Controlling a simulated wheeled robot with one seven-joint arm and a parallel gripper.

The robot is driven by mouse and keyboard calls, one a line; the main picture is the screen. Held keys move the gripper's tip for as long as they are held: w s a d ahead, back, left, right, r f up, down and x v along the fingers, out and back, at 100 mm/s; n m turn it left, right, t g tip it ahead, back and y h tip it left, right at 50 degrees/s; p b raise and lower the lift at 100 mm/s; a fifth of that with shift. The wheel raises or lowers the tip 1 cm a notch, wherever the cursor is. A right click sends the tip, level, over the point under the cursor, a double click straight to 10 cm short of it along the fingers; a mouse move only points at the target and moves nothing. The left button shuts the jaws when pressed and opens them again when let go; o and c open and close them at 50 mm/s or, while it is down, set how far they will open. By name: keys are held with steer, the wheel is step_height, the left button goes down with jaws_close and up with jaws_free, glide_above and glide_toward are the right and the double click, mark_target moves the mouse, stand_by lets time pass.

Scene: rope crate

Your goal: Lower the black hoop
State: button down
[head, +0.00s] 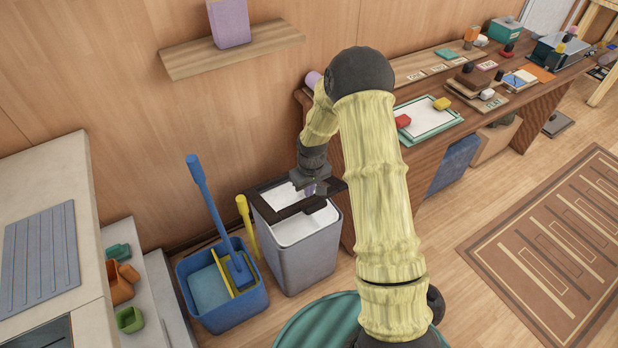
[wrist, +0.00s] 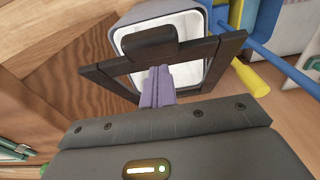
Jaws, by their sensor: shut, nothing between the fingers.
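The black hoop (head: 290,210) is a rectangular frame at the top of a grey bin (head: 305,262) with a white inside. In the wrist view the hoop (wrist: 200,51) looks tilted up and apart from part of the bin's rim (wrist: 200,18). A dark tab sits on its bar. My gripper (head: 311,190) is over the bin. In the wrist view its purple fingers (wrist: 158,73) are together and empty, overlapping the hoop's opening close to the bar with the tab. I cannot tell whether they touch it.
A blue bucket (head: 229,312) with blue and yellow handled tools stands left of the bin. A long wooden workbench (head: 440,125) runs on the right, close to my arm. A shelf (head: 232,50) hangs above. Open floor and a brown rug (head: 555,235) lie to the right.

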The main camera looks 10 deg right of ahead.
steer(key=shift+s+d+f, duration=0.1)
steer(key=shift+s+f, duration=0.2)
steer(key=shift+f, duration=0.25)
steer(key=shift+s+d+f, duration=0.1)
steer(key=shift+s+f, duration=0.15)
steer(key=shift+f, duration=0.25)
steer(key=shift+f, duration=0.1)
